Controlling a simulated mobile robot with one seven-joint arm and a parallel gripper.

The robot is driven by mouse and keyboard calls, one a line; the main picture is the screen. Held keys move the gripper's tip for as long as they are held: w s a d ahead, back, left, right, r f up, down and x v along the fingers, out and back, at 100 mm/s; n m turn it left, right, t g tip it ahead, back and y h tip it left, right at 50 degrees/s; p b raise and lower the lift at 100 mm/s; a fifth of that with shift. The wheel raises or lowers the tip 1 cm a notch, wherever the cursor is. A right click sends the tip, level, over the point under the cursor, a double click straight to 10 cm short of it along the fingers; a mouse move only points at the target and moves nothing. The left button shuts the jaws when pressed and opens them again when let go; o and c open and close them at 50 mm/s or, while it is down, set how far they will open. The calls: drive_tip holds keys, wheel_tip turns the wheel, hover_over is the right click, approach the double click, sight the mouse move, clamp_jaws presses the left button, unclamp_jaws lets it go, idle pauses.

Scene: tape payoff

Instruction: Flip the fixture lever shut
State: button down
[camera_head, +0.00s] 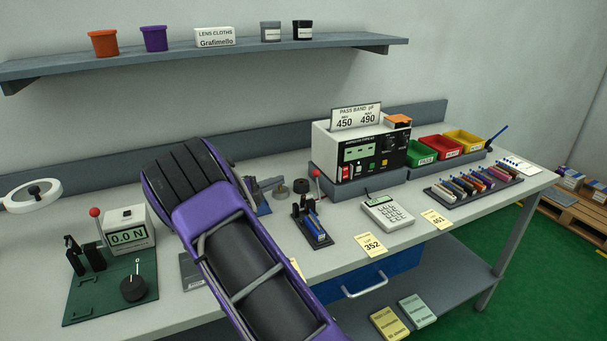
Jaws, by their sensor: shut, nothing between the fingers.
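Two levers with red ball knobs show. One stands upright on a small black fixture (312,222) with a blue part in it, in the middle of the bench; its red knob (314,173) is at the top. The other red knob (94,212) tops a lever beside the white force gauge (128,231) reading 0.0 N, on a green base plate (105,291) at left. I cannot tell which lever is the task's. My purple and black arm crosses the middle of the view. My gripper is not visible.
Right of the black fixture are a calculator (387,211), a white and black meter (362,150), colored bins (463,141) and a rack of colored pieces (473,186). A grey-blue device (262,197) is partly behind my arm. A shelf (210,56) hangs above.

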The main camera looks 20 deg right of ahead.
drive_tip(key=x, duration=0.9)
drive_tip(key=shift+w+d+p, duration=0.1)
drive_tip(key=shift+d+p, duration=0.15)
drive_tip(key=shift+p, duration=0.1)
drive_tip(key=s, duration=0.2)
drive_tip(key=s+d+r, duration=0.1)
drive_tip(key=shift+s+p, duration=0.25)
drive_tip(key=shift+p, duration=0.1)
drive_tip(key=shift+s+b, duration=0.1)
drive_tip(key=shift+b, duration=0.45)
drive_tip(key=shift+s+r+m+b, duration=0.1)
drive_tip(key=shift+s+m+b, duration=0.05)
drive_tip(key=shift+m+b, duration=0.2)
